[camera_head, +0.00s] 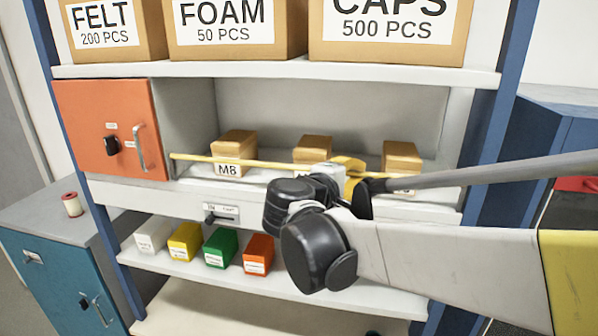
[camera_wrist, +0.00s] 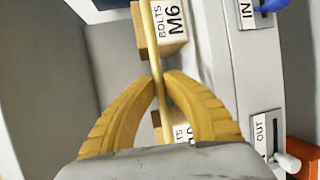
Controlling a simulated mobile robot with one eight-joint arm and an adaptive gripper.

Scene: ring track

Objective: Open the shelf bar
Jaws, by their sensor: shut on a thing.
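The shelf bar (camera_head: 255,163) is a thin yellow rod across the front of the open shelf bay, in front of several small cardboard boxes. It runs from near the orange door on the left to my gripper (camera_head: 350,168). In the wrist view the bar (camera_wrist: 152,35) passes between the two yellow fingers of my gripper (camera_wrist: 163,79), which are shut on it. My arm hides the bar's right end in the head view.
A box marked M8 (camera_head: 233,147) and other boxes stand behind the bar. The orange door (camera_head: 85,130) is at left. Coloured bins, including a green bin (camera_head: 221,247), stand on the shelf below. A blue post (camera_head: 495,120) bounds the shelf at right.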

